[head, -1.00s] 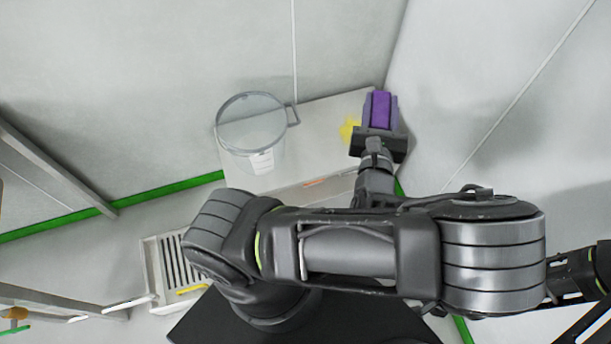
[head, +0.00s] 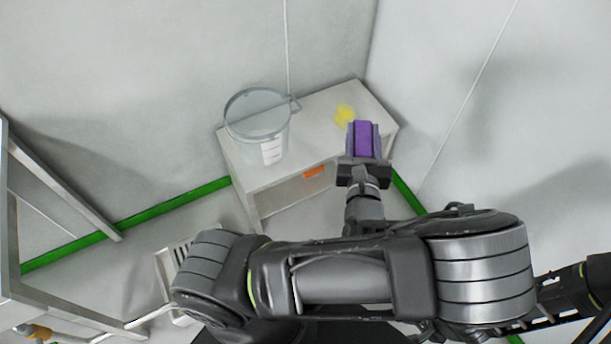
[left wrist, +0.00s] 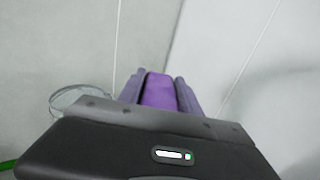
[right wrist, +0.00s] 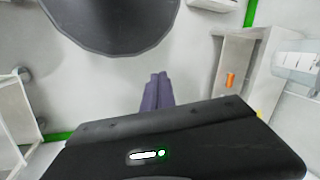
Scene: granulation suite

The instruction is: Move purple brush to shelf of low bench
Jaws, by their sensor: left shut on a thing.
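The purple brush (head: 363,138) is held between the fingers of my left gripper (head: 363,140). The brush (left wrist: 159,92) fills the gap between the fingers in the left wrist view. The low bench (head: 315,125) stands against the back wall, with an orange label on its front. My left gripper is at the right front part of the bench in the head view; its height above the bench is hard to tell. The bench's lower shelf is mostly hidden. My right gripper (right wrist: 158,92) is shut and empty in the right wrist view, where the bench (right wrist: 240,60) shows at the right.
A clear jug (head: 258,125) stands on the left of the bench top. A yellow item (head: 344,114) lies on the top near the brush. A slatted grey grate (head: 176,262) is on the floor at left. A metal frame (head: 60,300) stands further left. Walls close in behind.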

